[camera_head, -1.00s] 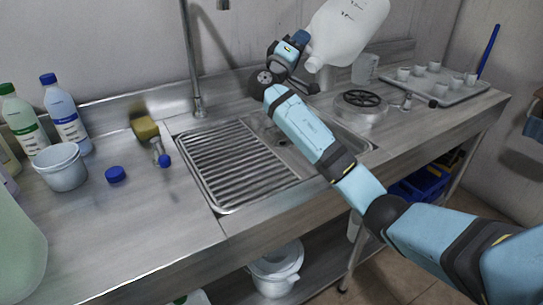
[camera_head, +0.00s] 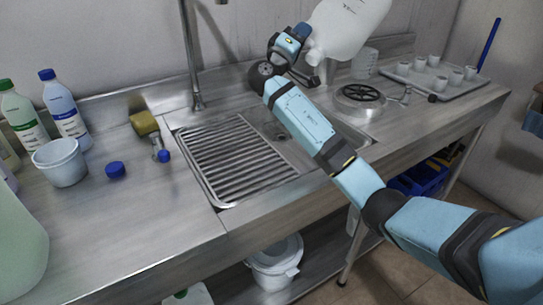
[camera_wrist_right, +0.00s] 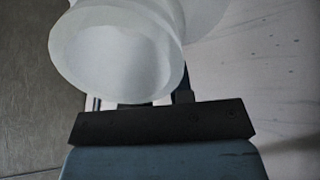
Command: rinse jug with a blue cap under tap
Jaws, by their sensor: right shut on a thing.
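My right gripper (camera_head: 303,42) is shut on a large white translucent jug (camera_head: 350,30), held above the back right of the sink. The jug is tilted, its neck pointing down and left; the top of the frame cuts it off. In the right wrist view the jug's open, uncapped mouth (camera_wrist_right: 115,60) is close to the camera. A loose blue cap (camera_head: 116,170) lies on the counter left of the sink. The tap's upright pipe (camera_head: 190,55) stands behind the sink (camera_head: 283,140), left of the jug; its upper part is out of frame. My left gripper is not in view.
A ribbed drainboard (camera_head: 235,160) fills the sink unit's left side. A yellow-headed brush (camera_head: 145,125), a white bucket (camera_head: 60,163) and several bottles (camera_head: 66,108) stand or lie left. A round strainer (camera_head: 360,97) and a tray of small cups (camera_head: 440,82) are right.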

